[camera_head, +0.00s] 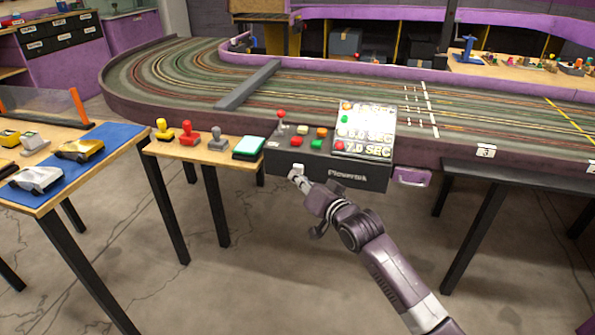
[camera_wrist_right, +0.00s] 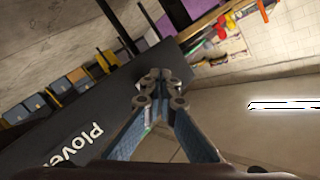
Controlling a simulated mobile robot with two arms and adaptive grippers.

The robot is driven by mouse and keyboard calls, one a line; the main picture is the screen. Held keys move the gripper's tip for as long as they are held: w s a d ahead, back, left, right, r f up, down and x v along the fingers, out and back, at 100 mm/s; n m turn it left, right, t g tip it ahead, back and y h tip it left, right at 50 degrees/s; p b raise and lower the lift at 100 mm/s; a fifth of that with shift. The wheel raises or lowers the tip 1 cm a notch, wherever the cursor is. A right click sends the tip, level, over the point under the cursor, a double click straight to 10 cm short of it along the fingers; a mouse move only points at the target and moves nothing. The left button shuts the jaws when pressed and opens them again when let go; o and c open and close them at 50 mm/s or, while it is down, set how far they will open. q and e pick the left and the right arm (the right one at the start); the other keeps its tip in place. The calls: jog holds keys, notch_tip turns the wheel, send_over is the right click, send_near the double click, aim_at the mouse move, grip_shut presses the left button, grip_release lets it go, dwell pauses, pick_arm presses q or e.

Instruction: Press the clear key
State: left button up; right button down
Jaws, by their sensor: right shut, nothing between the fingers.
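A black control box (camera_head: 345,172) stands at the track's near edge, with small keys on its top: a red key (camera_head: 297,141), a green key (camera_head: 316,144), an orange key (camera_head: 321,132) and a whitish key (camera_head: 302,130). I cannot read which is the clear key. My right gripper (camera_head: 295,173) is shut and empty, at the box's front left, below the keys in the picture. In the right wrist view its fingertips (camera_wrist_right: 161,87) meet in front of the box's dark lettered face (camera_wrist_right: 75,130); contact is unclear. My left gripper is out of view.
A red-knobbed lever (camera_head: 281,116) and a tilted lit board (camera_head: 366,130) with times rise from the box. Stamp-like pieces (camera_head: 189,134) and a teal pad (camera_head: 250,147) stand left of it. The slot track (camera_head: 330,95) lies behind. Open floor is in front.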

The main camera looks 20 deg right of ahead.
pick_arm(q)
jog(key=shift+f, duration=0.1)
pick_arm(e)
jog(key=shift+w+d, duration=0.3)
jog(key=shift+w, duration=0.1)
dwell(0.3)
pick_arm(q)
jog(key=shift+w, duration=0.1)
pick_arm(e)
jog(key=shift+s, duration=0.1)
pick_arm(q)
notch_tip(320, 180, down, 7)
jog(key=p, duration=0.2)
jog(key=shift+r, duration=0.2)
pick_arm(e)
jog(key=shift+s+a, duration=0.5)
jog(key=shift+s, duration=0.2)
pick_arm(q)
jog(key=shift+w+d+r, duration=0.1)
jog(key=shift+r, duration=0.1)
